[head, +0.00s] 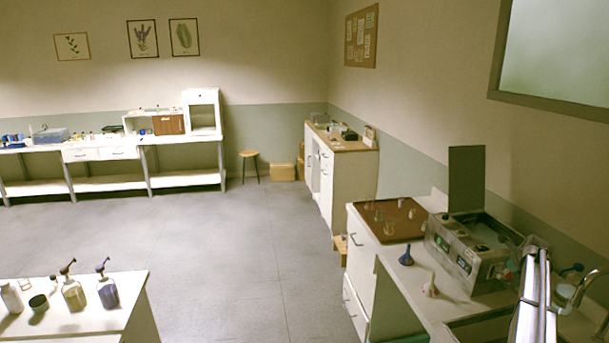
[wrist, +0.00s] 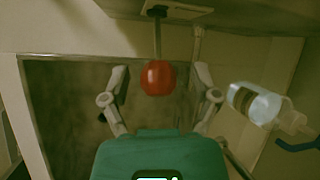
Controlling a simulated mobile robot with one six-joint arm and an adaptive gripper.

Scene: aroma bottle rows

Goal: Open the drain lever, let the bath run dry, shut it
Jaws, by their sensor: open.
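In the wrist view, a red ball knob (wrist: 158,78) sits on a thin dark stem that runs to a mounting plate (wrist: 178,7) at the top; it looks like the drain lever. My gripper (wrist: 160,73) is open, one finger on each side of the knob, with a visible gap on both sides. The metal bath (head: 452,253) stands on the right counter in the head view, its grey lid (head: 467,180) raised. Water in it is hard to make out. My arm hides part of the counter beside the bath, and my gripper cannot be made out there.
A clear bottle (wrist: 262,104) with a pale cap is close to my right finger in the wrist view. In the head view, a small flask (head: 430,287) and a blue vessel (head: 406,256) stand in front of the bath. A brown tray (head: 402,232) with glassware is beyond.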

